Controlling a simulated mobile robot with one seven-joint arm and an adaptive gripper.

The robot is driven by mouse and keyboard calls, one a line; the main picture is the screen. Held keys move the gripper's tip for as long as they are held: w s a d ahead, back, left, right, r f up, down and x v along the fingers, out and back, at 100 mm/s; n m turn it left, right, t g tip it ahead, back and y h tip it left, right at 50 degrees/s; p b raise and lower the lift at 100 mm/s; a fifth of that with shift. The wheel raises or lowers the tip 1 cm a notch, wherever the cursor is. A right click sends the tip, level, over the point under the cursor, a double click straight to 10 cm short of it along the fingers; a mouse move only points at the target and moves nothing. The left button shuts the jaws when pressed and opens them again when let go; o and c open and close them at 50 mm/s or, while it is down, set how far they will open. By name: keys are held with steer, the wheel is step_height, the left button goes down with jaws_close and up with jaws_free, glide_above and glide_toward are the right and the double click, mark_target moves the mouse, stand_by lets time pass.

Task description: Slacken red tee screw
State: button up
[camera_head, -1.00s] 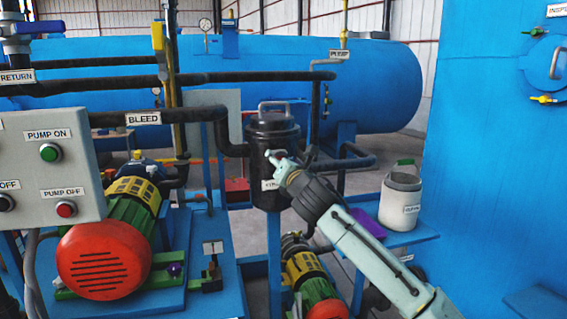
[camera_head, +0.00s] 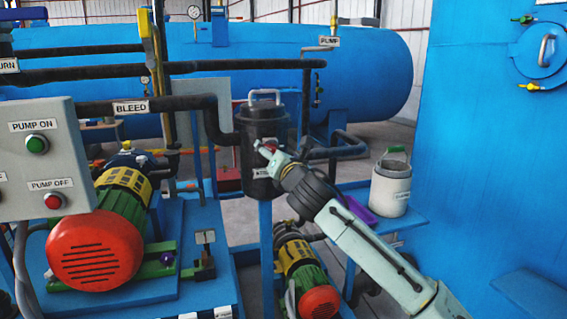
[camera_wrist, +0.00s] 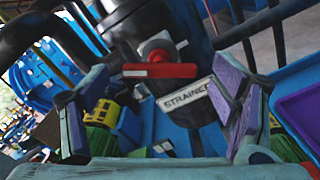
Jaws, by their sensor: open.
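The red tee screw (camera_wrist: 160,69) shows in the wrist view as a red crossbar on a grey boss at the side of the black strainer vessel (camera_wrist: 150,25). In the head view a small red part of the screw (camera_head: 266,148) shows on the front of the black vessel (camera_head: 258,122), by the fingertips. My gripper (camera_wrist: 152,98) is open and empty. Its two purple-padded fingers stand wide apart to the left and right of the crossbar, with a gap on both sides. In the head view my gripper (camera_head: 272,154) is close in front of the vessel.
A STRAINER label (camera_wrist: 188,104) is below the screw. A black BLEED pipe (camera_head: 190,103) meets the vessel from the left. A white bucket (camera_head: 390,188) stands on a blue shelf at the right, beside a purple tray (camera_head: 362,210). A red-ended pump motor (camera_head: 318,303) is below.

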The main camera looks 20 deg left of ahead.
steer(key=v, duration=0.9)
